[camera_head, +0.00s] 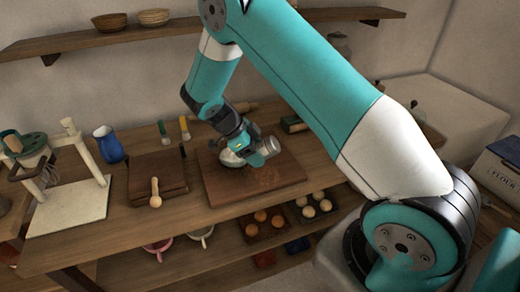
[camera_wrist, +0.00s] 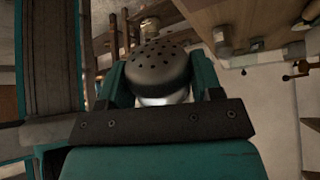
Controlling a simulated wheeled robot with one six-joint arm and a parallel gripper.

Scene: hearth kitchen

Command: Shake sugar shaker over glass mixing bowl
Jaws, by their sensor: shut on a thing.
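The sugar shaker (camera_wrist: 160,66) has a domed, dark metal cap with several holes and a pale body below it. In the wrist view it sits between the two teal fingers of my gripper (camera_wrist: 156,84), which is shut on it. In the head view my gripper (camera_head: 262,148) is low over the dark wooden board. The glass mixing bowl (camera_head: 231,159) shows there as a clear, shiny shape on the board, partly hidden by my wrist. I cannot tell the shaker's exact tilt or whether it is directly above the bowl.
The wooden board (camera_head: 285,172) lies on the worktable. Crates of eggs (camera_head: 308,211) are on the shelf below.

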